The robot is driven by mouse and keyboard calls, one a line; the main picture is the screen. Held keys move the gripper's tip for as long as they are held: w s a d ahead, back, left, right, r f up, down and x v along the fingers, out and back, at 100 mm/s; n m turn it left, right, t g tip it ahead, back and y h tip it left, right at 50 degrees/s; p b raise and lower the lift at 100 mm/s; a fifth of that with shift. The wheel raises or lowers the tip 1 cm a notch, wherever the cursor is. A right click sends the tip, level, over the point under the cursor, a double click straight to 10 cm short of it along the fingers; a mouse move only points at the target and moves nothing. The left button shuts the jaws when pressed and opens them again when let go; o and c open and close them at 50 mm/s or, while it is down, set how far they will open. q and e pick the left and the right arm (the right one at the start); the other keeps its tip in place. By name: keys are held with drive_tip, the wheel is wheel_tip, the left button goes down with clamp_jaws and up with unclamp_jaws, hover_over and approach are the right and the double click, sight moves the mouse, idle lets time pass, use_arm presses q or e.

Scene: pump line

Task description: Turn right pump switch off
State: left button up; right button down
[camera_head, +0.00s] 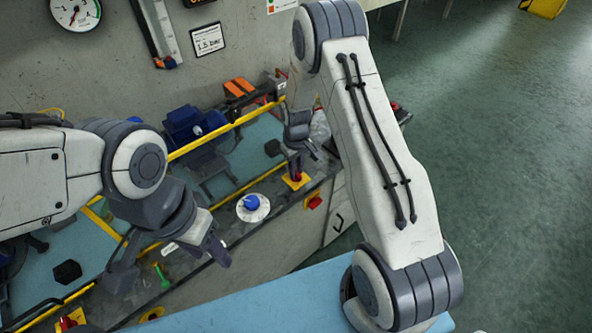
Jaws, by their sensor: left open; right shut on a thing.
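The right pump switch (296,180) is a red knob on a yellow plate, on the top edge of the pump bench at its right end. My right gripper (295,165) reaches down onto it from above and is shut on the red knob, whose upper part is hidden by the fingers. The knob's exact angle cannot be told. My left gripper (170,265) is open and empty over the left part of the bench, near a small green tool-like part (161,277).
A blue knob on a white dial (253,207) sits between the grippers. Yellow rails (228,127) cross the bench, with a blue pump (192,125) behind. Another red and yellow switch (314,202) is on the front panel. Another red switch (70,321) is at lower left.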

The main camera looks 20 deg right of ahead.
drive_tip(key=shift+n, duration=0.5)
drive_tip(key=c, duration=0.8)
unclamp_jaws()
drive_tip(key=shift+r, duration=0.15)
wheel_tip(320, 180, up, 10)
drive_tip(key=b, duration=0.2)
drive_tip(key=shift+r, duration=0.15)
